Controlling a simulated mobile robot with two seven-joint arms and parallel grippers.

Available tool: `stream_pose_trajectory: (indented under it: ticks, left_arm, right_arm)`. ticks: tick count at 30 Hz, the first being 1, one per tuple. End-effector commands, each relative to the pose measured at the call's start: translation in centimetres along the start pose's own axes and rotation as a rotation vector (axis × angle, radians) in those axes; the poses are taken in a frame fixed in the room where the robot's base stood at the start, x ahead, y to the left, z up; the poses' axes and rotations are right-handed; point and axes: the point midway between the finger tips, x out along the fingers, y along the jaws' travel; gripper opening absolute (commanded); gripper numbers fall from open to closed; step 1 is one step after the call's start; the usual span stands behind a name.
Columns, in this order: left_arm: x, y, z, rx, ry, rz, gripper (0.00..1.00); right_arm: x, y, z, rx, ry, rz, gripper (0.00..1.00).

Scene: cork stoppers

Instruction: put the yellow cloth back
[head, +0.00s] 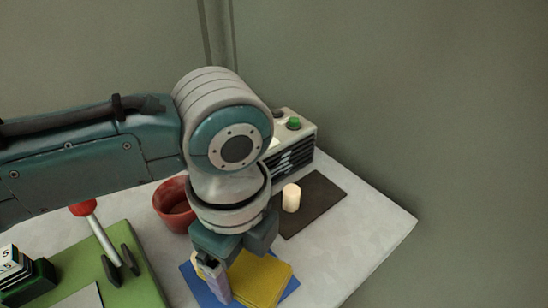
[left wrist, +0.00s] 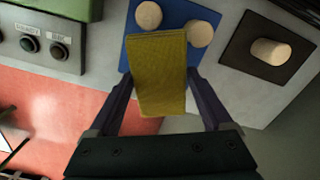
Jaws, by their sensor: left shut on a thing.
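My left gripper (head: 222,284) points down at the front of the table and is shut on the yellow cloth (head: 262,279). The cloth shows to the right of the visible finger, over a blue mat (head: 190,274). In the left wrist view the cloth (left wrist: 160,72) lies between the two fingers and covers part of the blue mat (left wrist: 135,52). I cannot tell whether the cloth touches the mat. Two cork stoppers, one (left wrist: 148,15) and another (left wrist: 200,34), are on the blue mat in that view; the arm hides them in the head view. My right gripper is not in view.
A pale cork (head: 291,198) stands on a dark mat (head: 325,190). A red bowl (head: 170,203) is behind my gripper. A box with a green button (head: 300,140) stands at the back. A green board (head: 75,255) with a red-knobbed lever (head: 95,225) is at left. The table's right side is clear.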

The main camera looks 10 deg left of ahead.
Motion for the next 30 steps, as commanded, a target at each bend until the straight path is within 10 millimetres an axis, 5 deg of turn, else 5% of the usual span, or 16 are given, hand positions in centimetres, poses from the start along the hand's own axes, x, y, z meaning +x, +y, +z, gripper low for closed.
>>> stream_pose_trajectory:
  ticks: [6,7,10,20,30]
  left_arm:
    - [0.7,0.0,0.0,0.001,0.0,0.001,0.03]
    - [0.6,0.0,0.0,0.001,0.0,0.001,0.87]
    - [0.6,0.0,0.0,0.001,0.0,0.001,0.98]
    - [-0.1,0.0,0.0,0.0,0.0,-0.001,1.0]
    - [-7.0,-0.1,0.0,0.001,0.0,-0.005,1.0]
  right_arm:
    - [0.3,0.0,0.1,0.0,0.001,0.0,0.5]
    - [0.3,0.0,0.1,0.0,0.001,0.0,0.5]
    - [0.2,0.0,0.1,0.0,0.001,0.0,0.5]
    - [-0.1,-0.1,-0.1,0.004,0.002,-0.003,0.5]
    - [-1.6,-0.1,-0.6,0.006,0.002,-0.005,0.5]
